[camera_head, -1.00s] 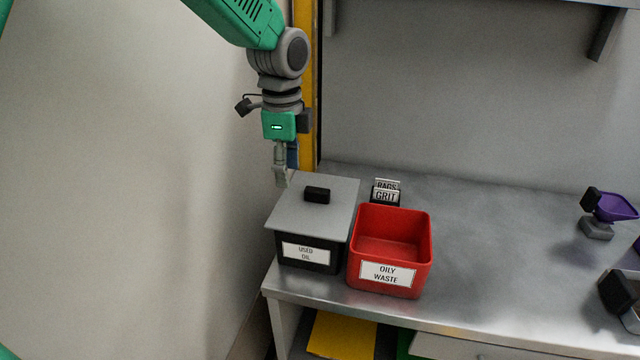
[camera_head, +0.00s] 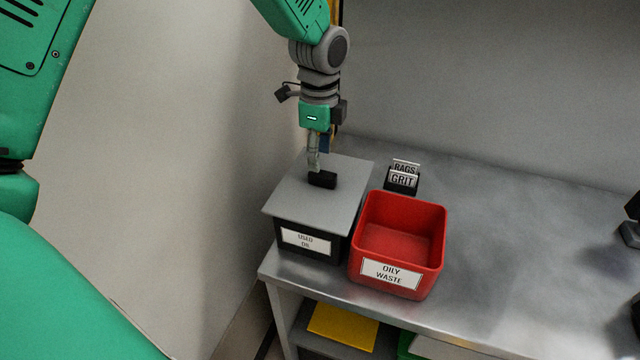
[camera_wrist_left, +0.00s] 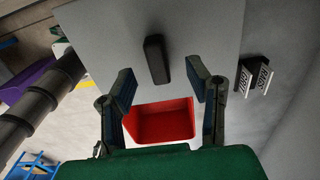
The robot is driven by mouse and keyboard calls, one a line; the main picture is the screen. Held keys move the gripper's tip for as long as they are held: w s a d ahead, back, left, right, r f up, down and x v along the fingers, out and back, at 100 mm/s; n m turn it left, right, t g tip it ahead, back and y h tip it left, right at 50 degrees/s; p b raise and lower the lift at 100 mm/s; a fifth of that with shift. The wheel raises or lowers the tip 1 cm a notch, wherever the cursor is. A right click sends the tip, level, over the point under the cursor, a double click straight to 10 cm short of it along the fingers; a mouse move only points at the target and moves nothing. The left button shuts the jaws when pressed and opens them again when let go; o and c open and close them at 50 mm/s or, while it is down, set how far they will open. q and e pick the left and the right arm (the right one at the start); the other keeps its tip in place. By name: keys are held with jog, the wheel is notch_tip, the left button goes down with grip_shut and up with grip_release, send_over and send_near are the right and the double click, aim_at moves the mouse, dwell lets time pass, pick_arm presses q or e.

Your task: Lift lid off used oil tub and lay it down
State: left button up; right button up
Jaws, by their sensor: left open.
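The used oil tub (camera_head: 291,240) is black with a white label and stands at the left end of the bench. Its flat grey lid (camera_head: 308,205) lies on top, with a black block handle (camera_head: 322,180) in the middle. My left gripper (camera_head: 314,166) points down over the lid, just behind the handle in the head view. In the left wrist view its two fingers (camera_wrist_left: 160,88) are spread apart, and the handle (camera_wrist_left: 156,60) shows ahead between them, with nothing held. Whether the fingers touch the lid I cannot tell. My right gripper is not in view.
A red oily waste bin (camera_head: 400,240) stands close to the tub's right side. Small rags and grit signs (camera_head: 403,176) stand behind it. A wall rises behind.

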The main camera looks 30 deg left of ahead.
aim_at(323, 173)
pick_arm(q)
jog(key=shift+d+f, duration=0.5)
jog(key=shift+d, duration=0.05)
notch_tip(323, 173, down, 4)
jog(key=shift+s+d+f+p, duration=0.1)
jog(key=shift+d+p, duration=0.05)
jog(key=shift+p, duration=0.3)
jog(key=shift+a+f, duration=0.15)
jog(key=shift+a, duration=0.45)
jog(key=c, duration=0.8)
jog(key=shift+d, duration=0.1)
grip_shut()
jog(key=shift+d, duration=0.35)
